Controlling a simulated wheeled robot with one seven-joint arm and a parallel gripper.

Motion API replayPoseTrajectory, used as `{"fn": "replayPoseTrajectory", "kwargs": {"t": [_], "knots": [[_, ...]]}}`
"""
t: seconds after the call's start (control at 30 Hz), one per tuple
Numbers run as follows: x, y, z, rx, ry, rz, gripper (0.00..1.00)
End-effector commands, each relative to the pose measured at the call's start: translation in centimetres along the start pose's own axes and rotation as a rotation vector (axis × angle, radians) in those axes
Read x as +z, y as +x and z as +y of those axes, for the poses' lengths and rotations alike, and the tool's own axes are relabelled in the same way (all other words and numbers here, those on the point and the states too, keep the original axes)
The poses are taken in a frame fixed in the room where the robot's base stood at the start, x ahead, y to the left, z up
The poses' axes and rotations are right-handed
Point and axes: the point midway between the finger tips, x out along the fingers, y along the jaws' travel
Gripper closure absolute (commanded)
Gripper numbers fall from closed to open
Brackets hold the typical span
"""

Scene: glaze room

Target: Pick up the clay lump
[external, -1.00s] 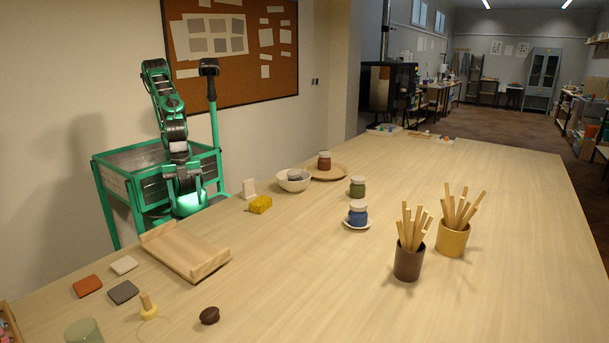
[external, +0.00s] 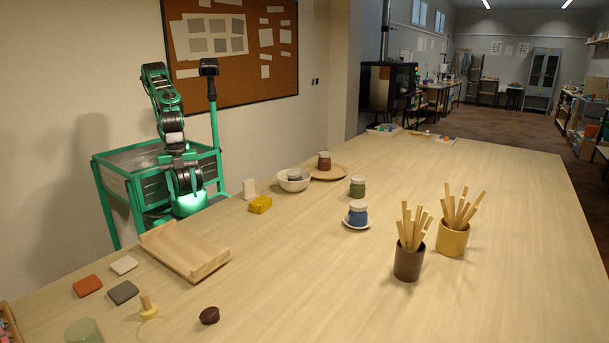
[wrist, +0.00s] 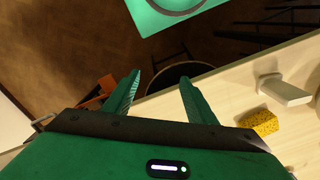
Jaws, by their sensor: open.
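A grey lump (external: 294,175), which looks like the clay lump, sits in a white bowl (external: 293,185) near the table's left edge in the external view. It is small there, so I cannot be sure what it is. A dark brown rounded piece (external: 209,315) lies at the near end of the table. My gripper (external: 190,192) hangs off the table's left side, apart from both. In the wrist view, my gripper (wrist: 159,78) is open with nothing between its fingers. Neither the grey lump nor the bowl shows there.
A yellow sponge (external: 260,204) and a pale upright block (external: 249,188) stand near the table edge, left of the bowl. A wooden tray (external: 190,255) lies nearer. A plate with a brown jar (external: 324,161) is just behind the bowl.

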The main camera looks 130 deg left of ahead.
Motion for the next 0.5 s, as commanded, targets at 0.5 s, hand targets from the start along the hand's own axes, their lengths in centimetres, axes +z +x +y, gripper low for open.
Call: {"fn": "replayPoseTrajectory", "kwargs": {"t": [0.5], "knots": [[-4.3, -4.9, -0.1, 0.023, -0.152, 0.021, 0.49]]}}
